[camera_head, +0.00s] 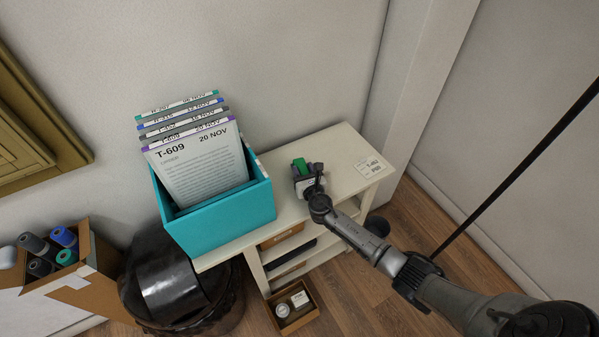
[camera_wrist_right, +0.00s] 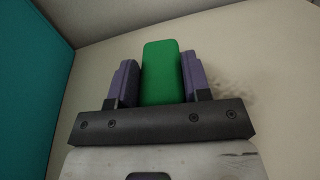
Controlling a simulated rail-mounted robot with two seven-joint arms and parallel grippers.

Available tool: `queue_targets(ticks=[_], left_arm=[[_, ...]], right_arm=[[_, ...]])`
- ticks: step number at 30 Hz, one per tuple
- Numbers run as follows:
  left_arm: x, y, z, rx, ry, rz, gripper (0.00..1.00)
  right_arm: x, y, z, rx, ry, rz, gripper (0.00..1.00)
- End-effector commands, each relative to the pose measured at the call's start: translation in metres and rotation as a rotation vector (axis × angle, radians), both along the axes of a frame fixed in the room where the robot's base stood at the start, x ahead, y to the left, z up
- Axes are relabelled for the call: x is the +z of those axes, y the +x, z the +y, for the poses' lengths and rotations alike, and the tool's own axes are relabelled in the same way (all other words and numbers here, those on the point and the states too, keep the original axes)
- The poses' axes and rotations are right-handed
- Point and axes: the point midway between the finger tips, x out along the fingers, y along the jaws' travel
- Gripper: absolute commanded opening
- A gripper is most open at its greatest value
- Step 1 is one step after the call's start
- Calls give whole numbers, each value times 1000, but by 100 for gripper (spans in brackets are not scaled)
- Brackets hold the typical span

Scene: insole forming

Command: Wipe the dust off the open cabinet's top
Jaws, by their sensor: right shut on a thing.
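The open cabinet's cream top (camera_head: 340,155) stands against the wall, with open shelves below. My right gripper (camera_head: 304,174) is over the middle of this top. Its purple fingers are shut on a green block (camera_wrist_right: 161,72), which looks like a sponge and also shows in the head view (camera_head: 300,164). The block is at or close above the top; I cannot tell if it touches. A faint grey-brown dust patch (camera_wrist_right: 232,88) lies on the top just right of the fingers in the right wrist view. My left gripper is out of view.
A teal box (camera_head: 225,222) of labelled folders fills the cabinet top's left end. A paper label (camera_head: 371,167) lies at its right end. A small open box (camera_head: 293,308) is on the floor in front. A black bin (camera_head: 165,285) and a cardboard box (camera_head: 95,283) stand left.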

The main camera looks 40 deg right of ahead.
Motion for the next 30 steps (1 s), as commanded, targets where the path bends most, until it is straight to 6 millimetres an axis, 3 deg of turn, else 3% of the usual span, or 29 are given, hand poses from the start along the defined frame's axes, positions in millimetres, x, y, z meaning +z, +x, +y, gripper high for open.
queue_targets(ticks=[6, 30], left_arm=[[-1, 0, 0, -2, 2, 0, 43], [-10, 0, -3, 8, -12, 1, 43]], right_arm=[[0, -4, -18, -1, -2, 2, 21], [-2, -11, -57, 1, 0, -1, 21]])
